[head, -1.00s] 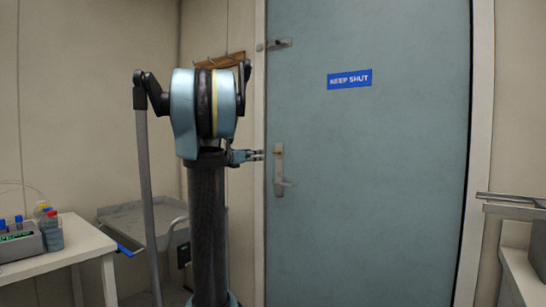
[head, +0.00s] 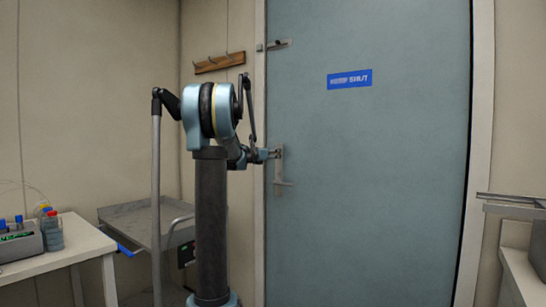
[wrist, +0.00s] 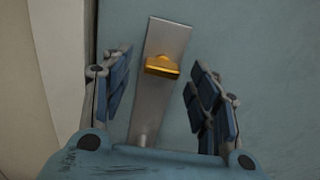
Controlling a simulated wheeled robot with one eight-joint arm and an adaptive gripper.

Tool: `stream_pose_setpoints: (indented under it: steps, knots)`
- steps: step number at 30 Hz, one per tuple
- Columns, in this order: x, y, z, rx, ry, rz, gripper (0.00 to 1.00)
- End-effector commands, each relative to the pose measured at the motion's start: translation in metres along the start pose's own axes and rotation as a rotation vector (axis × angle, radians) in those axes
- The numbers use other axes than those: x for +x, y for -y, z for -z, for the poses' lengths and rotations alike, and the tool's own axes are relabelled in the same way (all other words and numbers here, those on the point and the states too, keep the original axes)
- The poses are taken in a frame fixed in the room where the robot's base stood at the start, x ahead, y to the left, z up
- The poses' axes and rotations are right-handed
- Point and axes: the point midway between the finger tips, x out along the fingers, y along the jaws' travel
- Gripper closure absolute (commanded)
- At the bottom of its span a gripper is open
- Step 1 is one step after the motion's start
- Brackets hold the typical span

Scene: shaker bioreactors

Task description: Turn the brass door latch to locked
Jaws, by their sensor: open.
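The brass latch (wrist: 162,67) sits on the upper part of a grey metal plate (wrist: 170,38) on the blue-grey door (head: 370,180). In the wrist view the latch lies crosswise to the plate. My gripper (wrist: 160,74) is open, with one blue-padded finger on each side of the latch and visible gaps to both. In the head view my gripper (head: 272,153) is at the top of the plate and hides the latch. The lever handle (head: 284,184) shows below it, pointing right.
A metal fitting (head: 278,44) is higher on the door edge, near a wooden hook rail (head: 220,62). A grey cart (head: 130,218) and a white bench (head: 60,250) stand left. The floor before the door is hidden.

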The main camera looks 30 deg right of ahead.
Motion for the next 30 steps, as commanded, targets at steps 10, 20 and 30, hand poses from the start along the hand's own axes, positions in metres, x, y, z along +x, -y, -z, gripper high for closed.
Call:
stream_pose_setpoints:
  steps: [10, 20, 30]
  knots:
    - [0.019, 0.001, 0.0, 0.0, 0.0, 0.001, 0.45]
    - [0.018, 0.001, 0.0, 0.0, 0.0, 0.001, 0.77]
    - [0.018, 0.0, 0.0, 0.011, 0.0, -0.001, 0.89]
